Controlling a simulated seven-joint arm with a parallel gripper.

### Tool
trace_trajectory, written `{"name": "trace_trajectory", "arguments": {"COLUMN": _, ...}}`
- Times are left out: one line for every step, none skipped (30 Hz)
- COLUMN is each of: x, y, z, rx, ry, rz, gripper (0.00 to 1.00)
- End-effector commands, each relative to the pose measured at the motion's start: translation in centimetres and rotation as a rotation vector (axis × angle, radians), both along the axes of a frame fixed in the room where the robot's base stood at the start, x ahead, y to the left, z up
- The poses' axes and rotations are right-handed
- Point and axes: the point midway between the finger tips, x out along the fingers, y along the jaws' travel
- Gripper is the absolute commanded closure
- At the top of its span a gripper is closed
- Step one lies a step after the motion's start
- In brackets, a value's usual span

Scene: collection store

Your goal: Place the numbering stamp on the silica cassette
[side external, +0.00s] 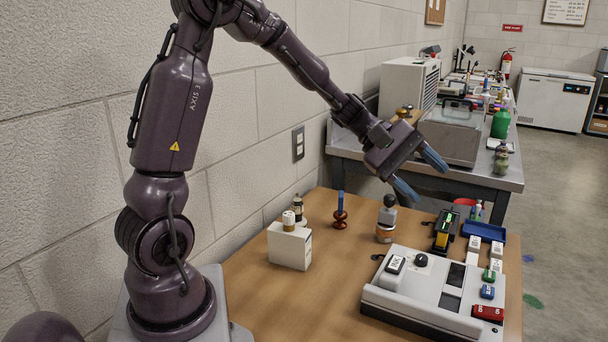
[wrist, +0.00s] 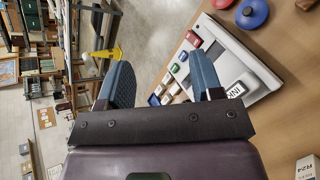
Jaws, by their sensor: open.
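My gripper (side external: 419,174) hangs tilted in the air above the back of the wooden table, its two blue fingers apart with nothing between them. In the wrist view my gripper (wrist: 163,82) is open. A black upright device with yellow and green parts (side external: 443,232) stands behind the grey-white console; it looks like the numbering stamp, but I cannot be sure. I cannot tell for certain which thing is the silica cassette. A short jar with an orange band and grey top (side external: 386,220) stands left of the black device, below my gripper.
The grey-white console (side external: 415,300) carries an INK block (side external: 395,264) and a black knob. Small green, blue and red blocks (side external: 488,313) sit at its right. A blue tray (side external: 484,231) lies behind. A white box (side external: 290,246) and a red-brown stand (side external: 340,220) are left. The front-left tabletop is clear.

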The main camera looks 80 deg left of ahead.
Motion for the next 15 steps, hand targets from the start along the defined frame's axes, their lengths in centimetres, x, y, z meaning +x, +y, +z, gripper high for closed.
{"name": "trace_trajectory", "arguments": {"x": -2.1, "y": -2.1, "z": 1.1, "rx": 0.121, "ry": -0.023, "rz": -0.105, "gripper": 0.4}}
{"name": "trace_trajectory", "arguments": {"x": -3.4, "y": -3.0, "z": 1.5, "rx": 0.194, "ry": -0.033, "rz": -0.166, "gripper": 0.4}}
{"name": "trace_trajectory", "arguments": {"x": -5.1, "y": -4.0, "z": 1.9, "rx": 0.289, "ry": -0.049, "rz": -0.242, "gripper": 0.4}}
{"name": "trace_trajectory", "arguments": {"x": -6.4, "y": -4.6, "z": 2.2, "rx": 0.359, "ry": -0.063, "rz": -0.3, "gripper": 0.4}}
{"name": "trace_trajectory", "arguments": {"x": -7.7, "y": -5.1, "z": 2.5, "rx": 0.43, "ry": -0.078, "rz": -0.356, "gripper": 0.4}}
{"name": "trace_trajectory", "arguments": {"x": -9.4, "y": -5.6, "z": 2.8, "rx": 0.525, "ry": -0.1, "rz": -0.427, "gripper": 0.4}}
{"name": "trace_trajectory", "arguments": {"x": -10.7, "y": -5.9, "z": 3.0, "rx": 0.596, "ry": -0.118, "rz": -0.477, "gripper": 0.4}}
{"name": "trace_trajectory", "arguments": {"x": -11.9, "y": -6.0, "z": 3.2, "rx": 0.666, "ry": -0.136, "rz": -0.528, "gripper": 0.4}}
{"name": "trace_trajectory", "arguments": {"x": -13.5, "y": -6.1, "z": 3.4, "rx": 0.759, "ry": -0.164, "rz": -0.593, "gripper": 0.4}}
{"name": "trace_trajectory", "arguments": {"x": -14.6, "y": -6.1, "z": 3.6, "rx": 0.828, "ry": -0.185, "rz": -0.638, "gripper": 0.4}}
{"name": "trace_trajectory", "arguments": {"x": -15.6, "y": -6.0, "z": 3.7, "rx": 0.894, "ry": -0.206, "rz": -0.679, "gripper": 0.4}}
{"name": "trace_trajectory", "arguments": {"x": -16.9, "y": -5.8, "z": 3.9, "rx": 0.976, "ry": -0.234, "rz": -0.73, "gripper": 0.4}}
{"name": "trace_trajectory", "arguments": {"x": -17.7, "y": -5.6, "z": 4.0, "rx": 1.035, "ry": -0.255, "rz": -0.763, "gripper": 0.4}}
{"name": "trace_trajectory", "arguments": {"x": -18.5, "y": -5.3, "z": 4.1, "rx": 1.09, "ry": -0.273, "rz": -0.795, "gripper": 0.4}}
{"name": "trace_trajectory", "arguments": {"x": -19.3, "y": -5.0, "z": 4.2, "rx": 1.155, "ry": -0.298, "rz": -0.831, "gripper": 0.4}}
